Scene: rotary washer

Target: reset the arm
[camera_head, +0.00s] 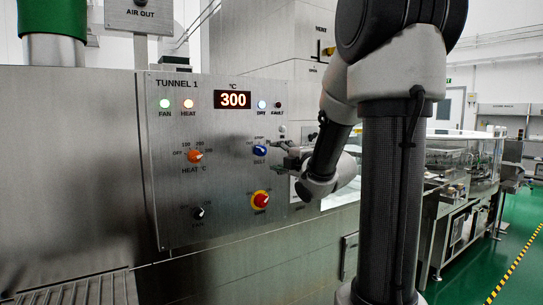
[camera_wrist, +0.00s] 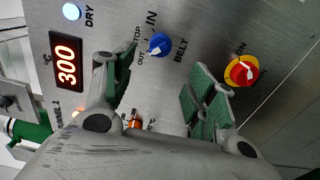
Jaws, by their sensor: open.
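My arm reaches in from the right in the head view, in front of the Tunnel 1 control panel (camera_head: 175,100). My gripper (camera_head: 284,155) is just right of the blue belt knob (camera_head: 260,150), partly hidden by my own arm. In the wrist view my gripper (camera_wrist: 166,72) has its green-padded fingers spread, with nothing between them. There the belt knob (camera_wrist: 159,44) shows beyond the gap between the fingertips, and they look apart from it. The knob's pointer direction is too small to be certain of.
The panel carries a lit 300 display (camera_head: 233,100), an orange heat knob (camera_head: 195,156), a black knob (camera_head: 198,212) and a red-and-yellow switch (camera_head: 260,199). That switch also shows in the wrist view (camera_wrist: 241,71). A glass-sided machine (camera_head: 470,165) stands at right; green floor (camera_head: 525,240) lies beside it.

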